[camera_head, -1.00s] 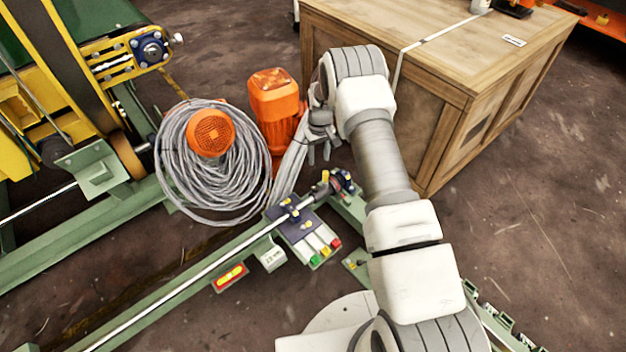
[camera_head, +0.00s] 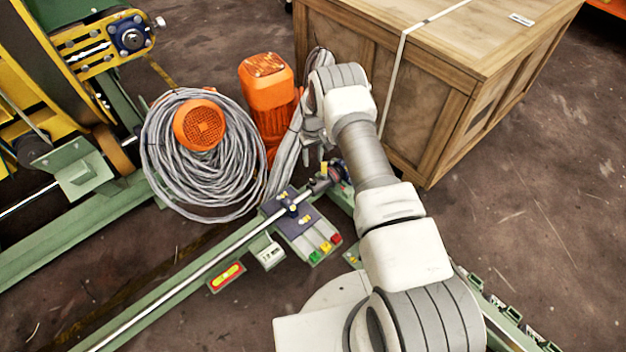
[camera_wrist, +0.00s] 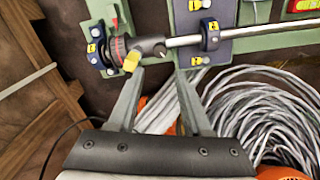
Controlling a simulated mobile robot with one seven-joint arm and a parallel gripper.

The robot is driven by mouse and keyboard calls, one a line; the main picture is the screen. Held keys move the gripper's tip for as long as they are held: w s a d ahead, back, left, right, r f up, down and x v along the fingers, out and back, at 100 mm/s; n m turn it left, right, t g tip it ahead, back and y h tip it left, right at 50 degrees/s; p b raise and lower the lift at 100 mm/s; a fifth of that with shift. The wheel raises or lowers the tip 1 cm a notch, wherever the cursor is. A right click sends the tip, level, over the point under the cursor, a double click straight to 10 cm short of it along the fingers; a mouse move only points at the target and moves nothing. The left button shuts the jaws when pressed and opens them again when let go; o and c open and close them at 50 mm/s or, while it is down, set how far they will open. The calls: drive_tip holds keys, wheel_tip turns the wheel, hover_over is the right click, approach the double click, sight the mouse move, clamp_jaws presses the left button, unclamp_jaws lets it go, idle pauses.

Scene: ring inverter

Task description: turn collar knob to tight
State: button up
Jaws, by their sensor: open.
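A steel rod (camera_head: 215,252) ends in a dark grey collar (camera_head: 319,184), which shows clearly in the wrist view (camera_wrist: 150,45). A yellow knob (camera_wrist: 132,62) sticks out from the collar's lower left side; I take this as the collar knob. Next to it is a round red-and-black dial (camera_wrist: 115,49) in a blue mount with yellow labels. My gripper (camera_wrist: 160,72) is open and empty. Its left fingertip is close to the yellow knob; I cannot tell if they touch. In the head view my gripper (camera_head: 316,150) hangs above the collar, its fingers partly hidden by the wrist.
A coil of grey cable (camera_head: 165,170) and orange motors (camera_head: 267,90) stand close by on the left. A wooden crate (camera_head: 420,110) stands behind my arm. A panel with red, yellow and green buttons (camera_head: 325,247) lies below the rod.

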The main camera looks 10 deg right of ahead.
sight(313, 180)
wheel_tip(313, 180, down, 12)
drive_tip(key=b, duration=0.4)
drive_tip(key=shift+c, duration=0.2)
clamp_jaws()
